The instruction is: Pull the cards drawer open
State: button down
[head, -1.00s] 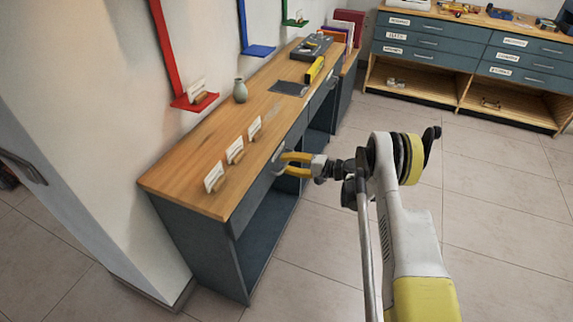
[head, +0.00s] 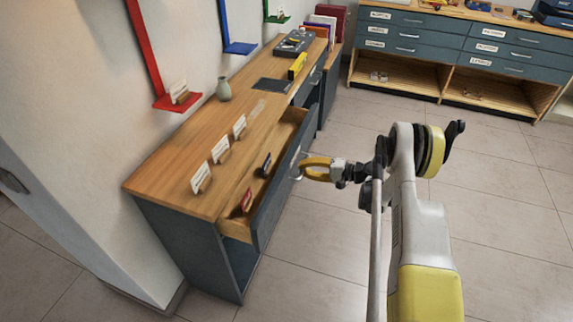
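The drawer (head: 272,198) in the wooden-topped bench is pulled out toward my arm. It has a dark blue-grey front and a wooden inside. Its metal handle (head: 297,163) is on the front, partly hidden by the fingers. My gripper (head: 303,166) has yellow fingers that meet at the handle and look closed on it. Inside the drawer are a red item (head: 246,201) and a dark item (head: 264,166). I cannot read any label on the drawer front.
The bench top (head: 185,150) holds several white cards in stands, a vase (head: 223,89) and a yellow level (head: 298,66). A labelled drawer cabinet (head: 430,48) stands at the back right. The tiled floor (head: 480,200) right of the bench is clear.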

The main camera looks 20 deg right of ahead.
jog(key=f+v, duration=0.1)
jog(key=v, duration=0.5)
jog(key=shift+s+d, duration=0.25)
jog(key=shift+d, duration=0.25)
jog(key=c, duration=1.5)
grip_release()
jog(key=shift+s, duration=0.1)
jog(key=v, duration=1.2)
